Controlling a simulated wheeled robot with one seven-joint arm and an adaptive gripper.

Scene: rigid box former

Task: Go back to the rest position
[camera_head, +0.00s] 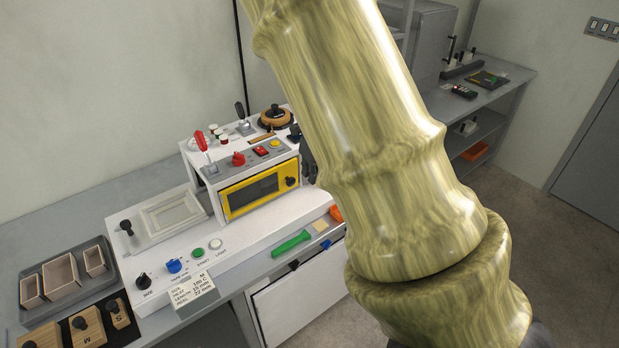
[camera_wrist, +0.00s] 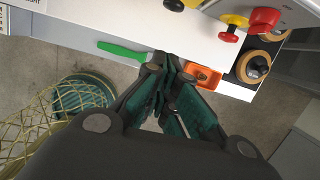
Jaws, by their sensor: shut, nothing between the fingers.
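My gripper (camera_wrist: 170,72) shows in the wrist view with its dark, teal-padded fingers shut and nothing between them. It is over the front edge of the white machine bench (camera_wrist: 165,30), close to a green-handled tool (camera_wrist: 122,50) and an orange tray (camera_wrist: 203,77). In the head view my large mottled yellow-green arm crosses the middle and right, and hides the gripper.
The white box former (camera_head: 240,170) with its yellow-framed window stands on the grey bench, levers and knobs on top. Boxes on a dark tray (camera_head: 60,312) are at left. A netted bin (camera_wrist: 80,95) is below. Open floor (camera_head: 540,235) lies at right, beside shelves (camera_head: 485,105).

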